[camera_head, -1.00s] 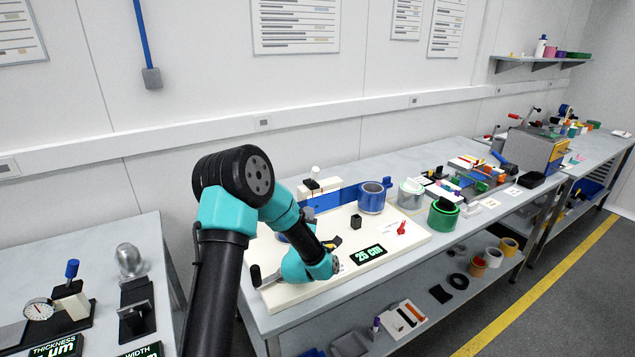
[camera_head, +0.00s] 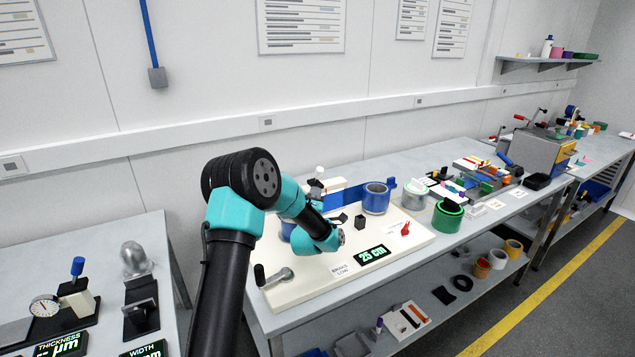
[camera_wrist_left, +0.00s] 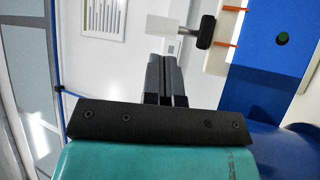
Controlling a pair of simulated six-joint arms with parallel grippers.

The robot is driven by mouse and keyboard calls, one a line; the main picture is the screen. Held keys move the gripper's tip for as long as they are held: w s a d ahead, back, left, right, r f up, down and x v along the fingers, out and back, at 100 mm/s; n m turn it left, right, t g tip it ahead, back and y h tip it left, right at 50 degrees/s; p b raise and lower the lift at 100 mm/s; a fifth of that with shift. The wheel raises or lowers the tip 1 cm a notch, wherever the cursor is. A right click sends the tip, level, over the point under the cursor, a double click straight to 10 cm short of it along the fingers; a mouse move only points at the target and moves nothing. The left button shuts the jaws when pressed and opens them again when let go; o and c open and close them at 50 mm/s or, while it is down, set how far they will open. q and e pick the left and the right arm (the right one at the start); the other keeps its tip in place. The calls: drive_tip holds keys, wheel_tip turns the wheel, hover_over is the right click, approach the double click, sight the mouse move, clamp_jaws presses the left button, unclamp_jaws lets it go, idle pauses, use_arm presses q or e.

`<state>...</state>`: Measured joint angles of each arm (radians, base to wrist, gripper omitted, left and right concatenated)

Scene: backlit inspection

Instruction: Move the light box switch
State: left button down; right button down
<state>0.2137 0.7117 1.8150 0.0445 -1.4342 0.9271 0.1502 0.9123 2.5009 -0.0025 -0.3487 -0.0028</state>
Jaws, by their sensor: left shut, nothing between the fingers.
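My left gripper (camera_head: 339,217) is over the cream board (camera_head: 410,250), partly hidden by my own wrist in the head view. In the left wrist view its fingers (camera_wrist_left: 167,78) are shut with nothing between them. Beyond the fingertips in that view are a white block on a dark knob (camera_wrist_left: 205,30), a cream bar with orange pins (camera_wrist_left: 228,42) and a blue sheet (camera_wrist_left: 260,75) with a green spot. A gap to the knob seems to show. I cannot pick out a light box switch for certain. My right gripper is not in view.
Gauges stand on the left table (camera_head: 155,235).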

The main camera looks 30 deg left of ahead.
sight(318, 175)
use_arm(q)
drive_tip(key=x, duration=0.5)
drive_tip(key=shift+w+a+r, duration=0.1)
drive_tip(key=shift+w+a, duration=0.05)
drive_tip(key=shift+w, duration=0.2)
drive_tip(key=shift+a, duration=0.15)
